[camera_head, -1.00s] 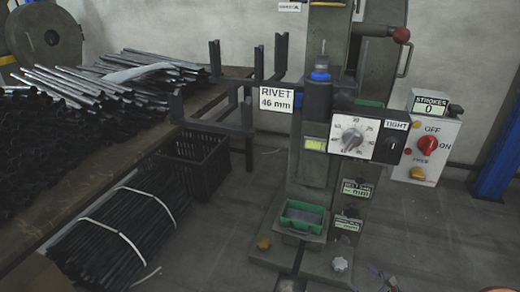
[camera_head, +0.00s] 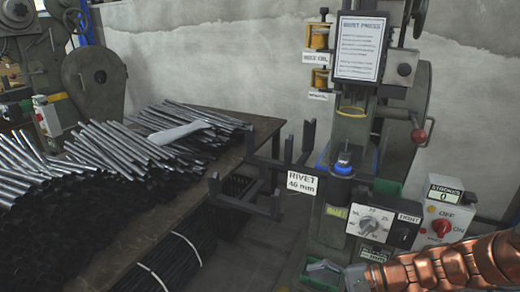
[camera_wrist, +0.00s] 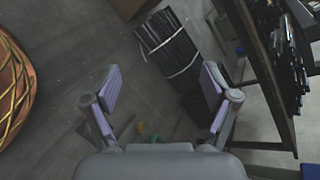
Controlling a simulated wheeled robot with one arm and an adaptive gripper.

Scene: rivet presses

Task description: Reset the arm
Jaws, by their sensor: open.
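My copper-coloured arm enters the head view from the lower right, with my gripper (camera_head: 338,274) low in front of the rivet press (camera_head: 352,122). In the wrist view my gripper (camera_wrist: 157,88) has its two purple-padded fingers spread wide, with nothing between them. Beyond the fingers lies the floor, with a strapped bundle of dark rods (camera_wrist: 170,45). The press carries a "RIVET 46 mm" sign (camera_head: 302,182), a dial (camera_head: 369,225) and a posted sheet (camera_head: 359,47). The lower part of the press is hidden by the arm or out of view.
A table (camera_head: 265,128) heaped with metal tubes (camera_head: 130,140) stands left of the press. A control box (camera_head: 441,215) with a red knob is to the right, close above my arm. Another machine (camera_head: 95,80) stands at the back left. Bare floor (camera_wrist: 75,40) shows in the wrist view.

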